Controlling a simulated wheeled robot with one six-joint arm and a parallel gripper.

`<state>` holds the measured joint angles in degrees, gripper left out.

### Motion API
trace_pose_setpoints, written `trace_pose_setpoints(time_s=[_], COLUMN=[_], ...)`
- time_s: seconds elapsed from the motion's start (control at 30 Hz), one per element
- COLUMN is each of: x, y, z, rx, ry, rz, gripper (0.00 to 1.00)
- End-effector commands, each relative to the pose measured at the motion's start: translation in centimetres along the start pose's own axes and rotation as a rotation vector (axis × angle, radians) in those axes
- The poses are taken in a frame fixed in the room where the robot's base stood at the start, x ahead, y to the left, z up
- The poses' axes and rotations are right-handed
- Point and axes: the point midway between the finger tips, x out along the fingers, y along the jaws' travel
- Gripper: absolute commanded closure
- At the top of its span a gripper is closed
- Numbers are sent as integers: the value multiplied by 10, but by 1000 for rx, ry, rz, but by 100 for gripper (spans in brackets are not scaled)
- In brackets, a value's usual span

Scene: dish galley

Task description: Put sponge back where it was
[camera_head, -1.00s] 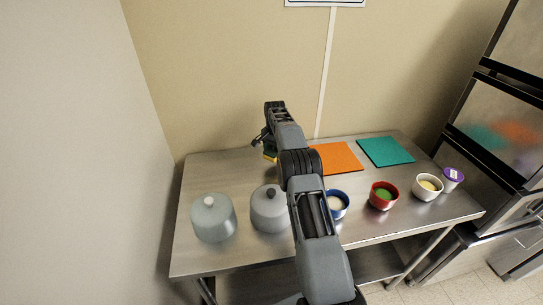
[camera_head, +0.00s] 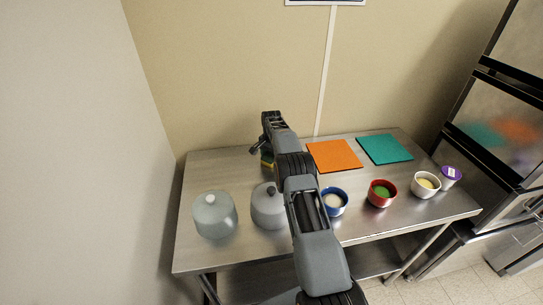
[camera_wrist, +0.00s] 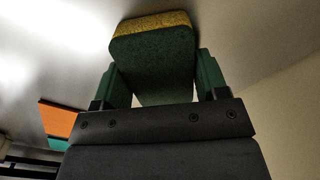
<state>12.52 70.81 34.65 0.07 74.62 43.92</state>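The sponge (camera_wrist: 153,45), with a yellow layer and a dark green layer, sits between the two fingers of my gripper (camera_wrist: 162,75) in the wrist view. The fingers lie against its sides, and my gripper is shut on it. In the head view my gripper (camera_head: 262,150) is over the back left part of the steel table (camera_head: 215,171). Only a small yellow and green piece of the sponge (camera_head: 267,161) shows there below my arm. I cannot tell whether the sponge touches the table.
Two lidded pots, one pale (camera_head: 214,216) and one grey (camera_head: 267,208), stand at front left. A blue bowl (camera_head: 334,208), red bowl (camera_head: 382,200), white bowl (camera_head: 425,190) and purple-lidded cup (camera_head: 450,177) stand at right. Orange (camera_head: 333,156) and teal (camera_head: 385,149) boards lie behind. The back left is clear.

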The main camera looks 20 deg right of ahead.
Motion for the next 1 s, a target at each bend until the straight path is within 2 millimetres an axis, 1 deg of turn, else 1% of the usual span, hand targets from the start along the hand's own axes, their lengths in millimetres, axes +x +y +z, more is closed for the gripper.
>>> trace_pose_setpoints(time_s=[0.03,0.2,0.47,0.57,0.67,1.0], x=[0,0,-2,-8,-23,-90], y=[0,0,0,0,0,0], z=[0,0,0,0,-1,0], rx=[0,0,0,0,0,0], ry=[0,0,0,2,3,1], rz=[0,0,0,-2,-3,-1], gripper=[28,12,12,12,12,12])
